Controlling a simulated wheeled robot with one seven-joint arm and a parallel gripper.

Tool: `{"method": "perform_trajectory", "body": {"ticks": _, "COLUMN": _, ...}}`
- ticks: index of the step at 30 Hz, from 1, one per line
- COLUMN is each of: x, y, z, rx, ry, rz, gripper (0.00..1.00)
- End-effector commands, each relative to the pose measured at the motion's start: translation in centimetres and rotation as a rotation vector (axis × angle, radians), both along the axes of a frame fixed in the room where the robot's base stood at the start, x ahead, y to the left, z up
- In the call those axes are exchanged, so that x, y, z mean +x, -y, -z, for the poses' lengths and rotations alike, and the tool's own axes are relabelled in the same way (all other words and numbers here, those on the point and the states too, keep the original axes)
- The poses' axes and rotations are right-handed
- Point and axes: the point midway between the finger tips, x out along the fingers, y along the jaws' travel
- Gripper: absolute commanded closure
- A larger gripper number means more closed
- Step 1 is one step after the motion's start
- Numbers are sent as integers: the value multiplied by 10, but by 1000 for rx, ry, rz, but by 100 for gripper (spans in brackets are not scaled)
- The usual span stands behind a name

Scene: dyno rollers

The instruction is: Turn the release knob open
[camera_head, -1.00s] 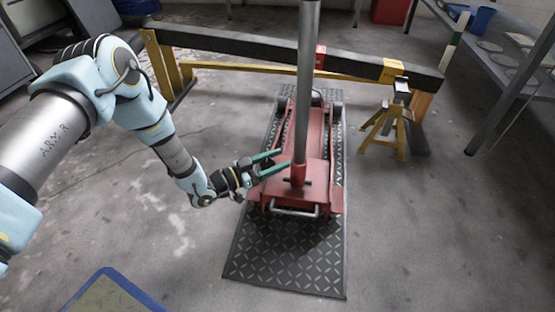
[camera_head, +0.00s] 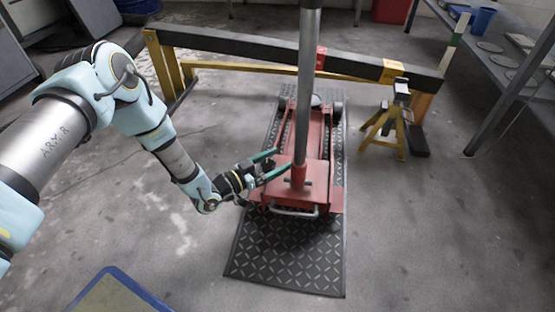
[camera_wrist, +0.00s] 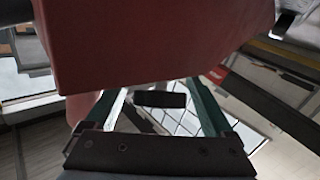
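A red floor jack (camera_head: 318,175) stands on a dark diamond-plate mat with its long grey handle (camera_head: 305,80) upright. My gripper (camera_head: 281,162) is at the left of the red socket (camera_head: 299,178) at the handle's foot, with its two green fingers spread. In the wrist view a large red block (camera_wrist: 160,45) fills the top and hides part of the fingers. A small dark bar (camera_wrist: 160,99) shows between the open fingers (camera_wrist: 158,90); it may be the release knob. I cannot tell whether the fingers touch it.
The diamond-plate mat (camera_head: 285,265) lies under the jack. A yellow jack stand (camera_head: 388,128) is to the right. A long black beam (camera_head: 250,45) with yellow supports runs behind. A metal shelf (camera_head: 495,70) is at the far right.

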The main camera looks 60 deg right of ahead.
Motion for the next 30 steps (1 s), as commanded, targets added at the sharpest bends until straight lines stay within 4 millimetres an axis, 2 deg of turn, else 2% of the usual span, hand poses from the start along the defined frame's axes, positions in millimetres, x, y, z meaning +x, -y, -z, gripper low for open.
{"method": "perform_trajectory", "body": {"ticks": 7, "x": 0, "y": 0, "z": 0, "rx": 0, "ry": 0, "rz": 0, "gripper": 11}}
{"method": "perform_trajectory", "body": {"ticks": 11, "x": 5, "y": -8, "z": -2, "rx": 1, "ry": 0, "rz": -1, "gripper": 11}}
{"method": "perform_trajectory", "body": {"ticks": 24, "x": 40, "y": -79, "z": -3, "rx": 3, "ry": -1, "rz": -2, "gripper": 11}}
{"method": "perform_trajectory", "body": {"ticks": 30, "x": 48, "y": -95, "z": -2, "rx": 0, "ry": 0, "rz": 0, "gripper": 11}}
